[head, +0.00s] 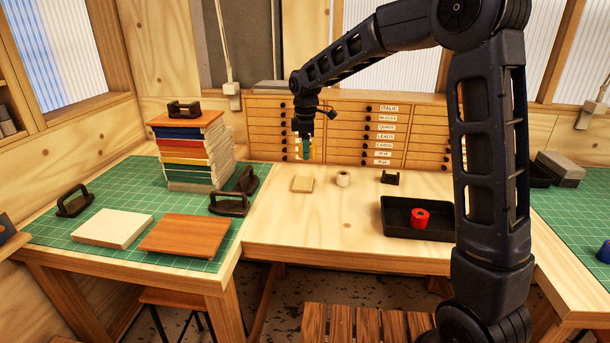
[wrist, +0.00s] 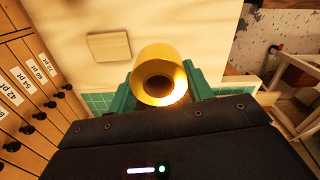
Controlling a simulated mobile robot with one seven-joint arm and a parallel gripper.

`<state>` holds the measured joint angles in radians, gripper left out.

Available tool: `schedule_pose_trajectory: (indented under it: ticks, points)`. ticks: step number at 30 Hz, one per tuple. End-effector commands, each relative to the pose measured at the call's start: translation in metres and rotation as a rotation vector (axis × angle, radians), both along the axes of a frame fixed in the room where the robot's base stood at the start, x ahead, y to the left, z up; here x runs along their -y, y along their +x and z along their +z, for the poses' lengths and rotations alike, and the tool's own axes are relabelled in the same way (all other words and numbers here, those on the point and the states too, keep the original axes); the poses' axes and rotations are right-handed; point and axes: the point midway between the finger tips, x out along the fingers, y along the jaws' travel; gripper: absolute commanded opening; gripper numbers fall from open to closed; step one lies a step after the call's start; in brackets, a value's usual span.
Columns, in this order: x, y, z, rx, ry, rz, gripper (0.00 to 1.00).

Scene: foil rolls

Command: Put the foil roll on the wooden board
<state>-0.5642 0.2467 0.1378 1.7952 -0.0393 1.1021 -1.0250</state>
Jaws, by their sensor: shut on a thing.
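My gripper (head: 305,149) hangs above the back part of the middle table. Its green fingers (wrist: 120,100) are shut on a gold foil roll (wrist: 155,57), with one finger on each side and the roll's open end facing the wrist camera. In the head view only slivers of gold show beside the fingers. A small square light wooden board (head: 303,184) lies flat on the table below my gripper, with a visible gap between. It also shows in the wrist view (wrist: 108,46), up and left of the roll. Its visible top is bare.
A cream roll (head: 343,179) stands right of the small board, with a small black holder (head: 390,178) beyond it. A black tray (head: 385,222) holds a red roll (head: 420,218). Drawers (head: 345,130) stand behind. A book stack (head: 193,155) and brown board (head: 190,236) are left.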

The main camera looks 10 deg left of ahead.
Motion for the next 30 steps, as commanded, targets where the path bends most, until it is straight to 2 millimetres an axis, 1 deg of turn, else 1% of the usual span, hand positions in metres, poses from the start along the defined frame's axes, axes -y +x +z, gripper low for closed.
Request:
schedule_pose_trajectory:
  ticks: [1,9,12,15,18,20,23,26,30]
  points:
    - [-0.004,0.012,0.001,-0.002,0.0,0.004,0.26]
    - [-0.025,0.086,0.009,-0.001,-0.001,0.056,0.26]
    - [-0.029,0.108,0.012,-0.001,0.0,0.071,0.26]
    - [-0.031,0.126,0.013,0.001,0.001,0.081,0.26]
    - [-0.032,0.136,0.014,-0.001,0.001,0.088,0.26]
    - [-0.033,0.139,0.012,-0.001,0.001,0.091,0.26]
    - [-0.033,0.141,0.003,-0.002,0.001,0.092,0.26]
    - [-0.032,0.141,-0.015,-0.003,-0.001,0.092,0.26]
    - [-0.032,0.141,-0.047,-0.004,-0.001,0.092,0.26]
